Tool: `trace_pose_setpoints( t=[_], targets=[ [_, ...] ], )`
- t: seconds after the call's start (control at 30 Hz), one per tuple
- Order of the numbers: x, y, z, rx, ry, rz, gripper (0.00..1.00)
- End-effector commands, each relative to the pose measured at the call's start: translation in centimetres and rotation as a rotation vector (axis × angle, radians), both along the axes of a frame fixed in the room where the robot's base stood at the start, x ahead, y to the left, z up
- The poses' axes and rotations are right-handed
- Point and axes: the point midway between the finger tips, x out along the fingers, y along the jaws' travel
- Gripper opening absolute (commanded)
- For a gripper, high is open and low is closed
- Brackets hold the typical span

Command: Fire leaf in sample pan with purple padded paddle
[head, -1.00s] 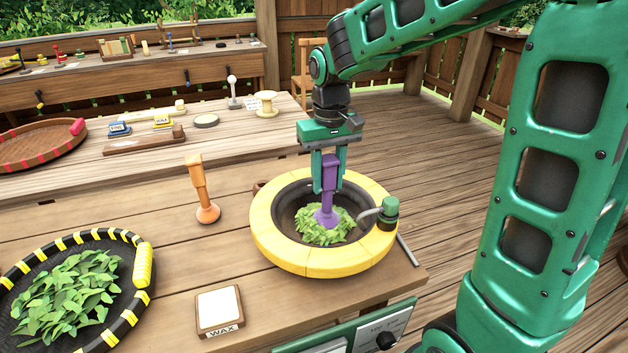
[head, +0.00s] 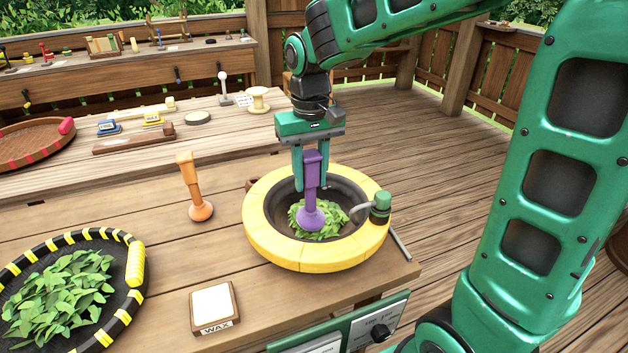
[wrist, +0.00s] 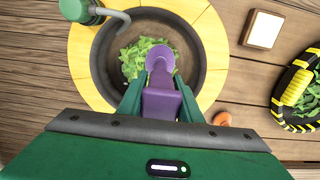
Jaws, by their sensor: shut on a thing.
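The purple padded paddle (head: 312,185) stands upright in my gripper (head: 310,182), which is shut on its handle. The paddle's round pad is down at the leaf (head: 330,231) in the dark sample pan (head: 350,195). The pan has a wide yellow segmented rim (head: 262,235). In the wrist view, the paddle (wrist: 162,85) reaches over the green leaf (wrist: 130,60), and leaf lies mostly to the left of the pad. The pad hides part of the leaf, and I cannot tell whether it presses on it.
A green fixture with a bent spout (head: 380,205) stands on the rim's right side. An orange paddle (head: 195,190) stands left of the pan. A wax block (head: 213,306) and a black-and-yellow tray (head: 135,265) of leaves lie at front left. My arm fills the right side.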

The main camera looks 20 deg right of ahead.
Motion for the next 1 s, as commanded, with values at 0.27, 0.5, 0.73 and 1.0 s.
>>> trace_pose_setpoints(
  t=[0.27,0.5,0.73,1.0],
  targets=[
    [0.0,0.0,3.4,0.000,-0.002,0.000,0.00],
    [0.1,0.0,6.1,0.000,-0.002,0.000,0.00],
    [0.0,0.0,8.3,0.000,-0.001,0.000,0.00],
    [0.0,0.0,9.2,0.000,0.001,0.000,0.00]
  ],
)
